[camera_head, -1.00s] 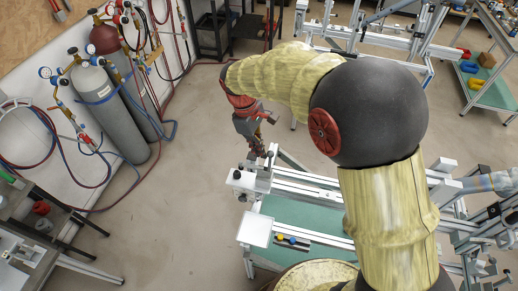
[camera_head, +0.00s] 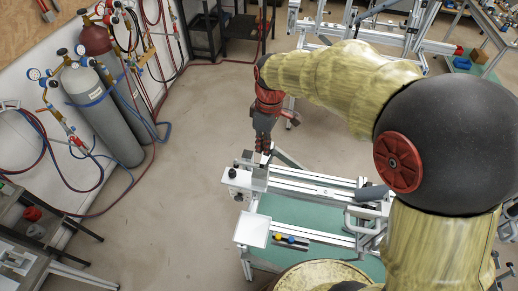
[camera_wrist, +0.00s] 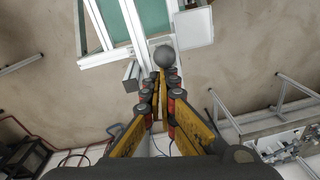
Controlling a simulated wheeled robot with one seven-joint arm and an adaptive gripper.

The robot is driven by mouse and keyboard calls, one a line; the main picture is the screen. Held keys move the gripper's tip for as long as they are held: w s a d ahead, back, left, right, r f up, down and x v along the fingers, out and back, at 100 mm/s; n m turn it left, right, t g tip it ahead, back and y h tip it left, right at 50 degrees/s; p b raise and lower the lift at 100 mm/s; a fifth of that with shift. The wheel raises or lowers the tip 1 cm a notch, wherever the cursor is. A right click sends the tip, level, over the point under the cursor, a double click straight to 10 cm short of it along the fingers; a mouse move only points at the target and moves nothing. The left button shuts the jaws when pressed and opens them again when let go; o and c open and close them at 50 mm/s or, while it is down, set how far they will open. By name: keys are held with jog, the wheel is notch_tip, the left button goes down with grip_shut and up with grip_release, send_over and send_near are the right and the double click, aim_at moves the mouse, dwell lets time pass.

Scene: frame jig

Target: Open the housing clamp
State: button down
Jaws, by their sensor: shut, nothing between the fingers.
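The frame jig (camera_head: 310,190) is a pale metal frame with a green panel. A white block fixture (camera_head: 240,180) with small dark knobs sits at its left end; I cannot tell for certain which part is the housing clamp. A dark grey ball knob (camera_wrist: 164,56) shows in the wrist view beside the jig's end, just beyond my fingertips. My gripper (camera_head: 265,148) points down above the jig's back left corner. Its fingers (camera_wrist: 160,78) are shut and empty, with the tips close to the knob; I cannot tell if they touch it.
A dark-handled clamp-like part (camera_head: 370,193) stands farther right on the jig. Gas cylinders (camera_head: 100,118) stand by the left wall. Floor left of the jig is clear.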

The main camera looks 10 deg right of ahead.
jog(key=d+b, duration=0.1)
jog(key=y+b, duration=0.1)
jog(key=d+t+y+b, duration=0.1)
jog(key=b, duration=0.1)
jog(key=shift+s+d+f, duration=0.3)
jog(key=shift+s+f, duration=0.1)
jog(key=s+d+f+t+y+b, duration=0.2)
jog(key=d+y+b, duration=0.4)
jog(key=b, duration=1.3)
jog(key=shift+s+f+t+y, duration=0.15)
jog(key=shift+f+t+y, duration=0.15)
jog(key=shift+f+y, duration=0.65)
jog(key=shift+s+d+b, duration=0.1)
jog(key=shift+d+b, duration=0.1)
jog(key=shift+b, duration=0.45)
notch_tip(320, 180, up, 10)
